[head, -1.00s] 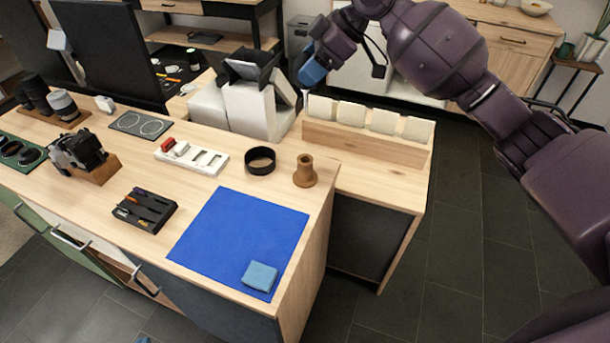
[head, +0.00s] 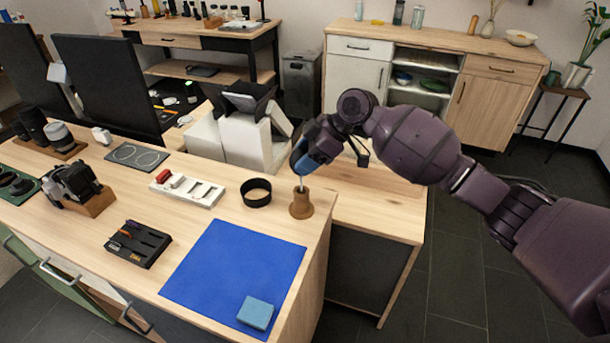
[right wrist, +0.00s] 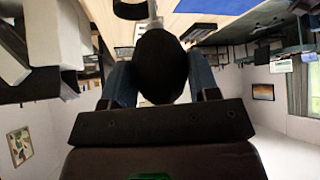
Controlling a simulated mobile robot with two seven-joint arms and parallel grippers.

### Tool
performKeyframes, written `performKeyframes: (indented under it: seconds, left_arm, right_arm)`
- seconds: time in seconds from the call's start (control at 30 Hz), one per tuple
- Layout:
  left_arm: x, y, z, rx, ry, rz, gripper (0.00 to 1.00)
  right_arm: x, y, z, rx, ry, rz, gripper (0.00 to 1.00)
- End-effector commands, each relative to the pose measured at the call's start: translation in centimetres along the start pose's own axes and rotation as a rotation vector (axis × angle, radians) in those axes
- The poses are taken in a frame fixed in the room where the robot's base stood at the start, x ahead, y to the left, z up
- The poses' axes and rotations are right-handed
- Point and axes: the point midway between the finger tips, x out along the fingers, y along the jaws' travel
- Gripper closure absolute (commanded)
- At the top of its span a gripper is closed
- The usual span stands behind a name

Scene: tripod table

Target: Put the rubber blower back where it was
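My right gripper (head: 304,162) is shut on the rubber blower and holds it above the small brown wooden holder (head: 301,207) at the bench's right edge. The blower's black bulb (right wrist: 160,66) sits between the blue fingers in the right wrist view. Its thin pale nozzle (head: 301,183) points down at the holder's top; I cannot tell whether the tip is inside. The fingers hide most of the bulb in the head view. My left gripper is not in view.
A black ring (head: 256,193) lies just left of the holder. A blue mat (head: 225,270) with a light blue cloth (head: 255,312) is in front. A white slotted tray (head: 187,188) and a black tool tray (head: 137,243) stand further left. A white device (head: 245,140) stands behind.

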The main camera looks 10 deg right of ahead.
Motion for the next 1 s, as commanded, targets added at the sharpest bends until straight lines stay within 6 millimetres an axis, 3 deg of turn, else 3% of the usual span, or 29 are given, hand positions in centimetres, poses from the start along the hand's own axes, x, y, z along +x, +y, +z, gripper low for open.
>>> performKeyframes:
  seconds: [0.4, 0.97, 1.0]
  left_arm:
    - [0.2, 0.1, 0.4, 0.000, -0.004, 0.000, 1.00]
    - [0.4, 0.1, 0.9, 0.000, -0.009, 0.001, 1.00]
    - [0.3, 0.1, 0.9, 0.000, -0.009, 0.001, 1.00]
  right_arm:
    - [4.1, -0.1, 3.5, 0.003, -0.001, -0.001, 0.48]
    - [4.7, 0.0, 4.1, 0.002, -0.001, -0.001, 0.48]
    - [4.7, 0.0, 4.0, 0.001, -0.001, -0.001, 0.39]
